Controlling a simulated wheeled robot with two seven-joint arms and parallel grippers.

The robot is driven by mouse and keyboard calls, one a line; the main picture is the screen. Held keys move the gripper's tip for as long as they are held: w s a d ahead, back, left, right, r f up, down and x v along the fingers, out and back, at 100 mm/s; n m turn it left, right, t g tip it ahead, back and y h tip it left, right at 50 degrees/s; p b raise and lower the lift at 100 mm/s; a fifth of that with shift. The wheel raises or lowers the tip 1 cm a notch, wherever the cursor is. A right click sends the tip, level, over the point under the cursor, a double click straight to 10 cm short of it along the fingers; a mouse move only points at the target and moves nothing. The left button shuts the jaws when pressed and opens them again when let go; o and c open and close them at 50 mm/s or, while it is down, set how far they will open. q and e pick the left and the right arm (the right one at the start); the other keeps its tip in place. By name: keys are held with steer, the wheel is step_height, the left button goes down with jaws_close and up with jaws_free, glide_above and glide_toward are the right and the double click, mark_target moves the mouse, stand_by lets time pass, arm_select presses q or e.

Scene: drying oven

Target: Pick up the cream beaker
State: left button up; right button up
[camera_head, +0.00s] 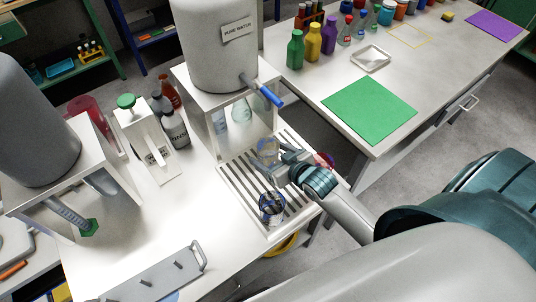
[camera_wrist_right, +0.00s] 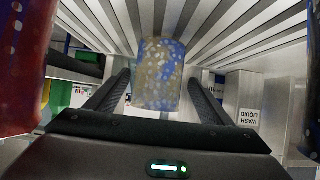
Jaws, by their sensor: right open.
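In the right wrist view the beaker (camera_wrist_right: 158,72) shows between the two spread fingers of the gripper (camera_wrist_right: 160,84). Whether either finger touches it I cannot tell. My left gripper is not in view.
A blue-patterned beaker (camera_head: 271,205) stands on the rack nearer to me. A red beaker (camera_head: 325,160) is just beyond my right gripper. The pure water tank (camera_head: 215,45) with its blue-handled tap overhangs the rack (camera_head: 240,185).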

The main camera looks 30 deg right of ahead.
mark_target(262, 149)
stand_by(0.3)
steer(key=shift+w+f+p, duration=0.25)
steer(key=shift+w+p, duration=0.05)
steer(key=shift+w, duration=0.2)
steer(key=p+x, duration=0.1)
steer(key=x, duration=0.1)
steer(key=shift+w+f, duration=0.15)
steer(key=shift+w, duration=0.2)
steer(key=shift+w+a+f, duration=0.1)
steer(key=shift+w+f, duration=0.3)
steer(key=shift+w, duration=0.15)
steer(key=c, duration=1.2)
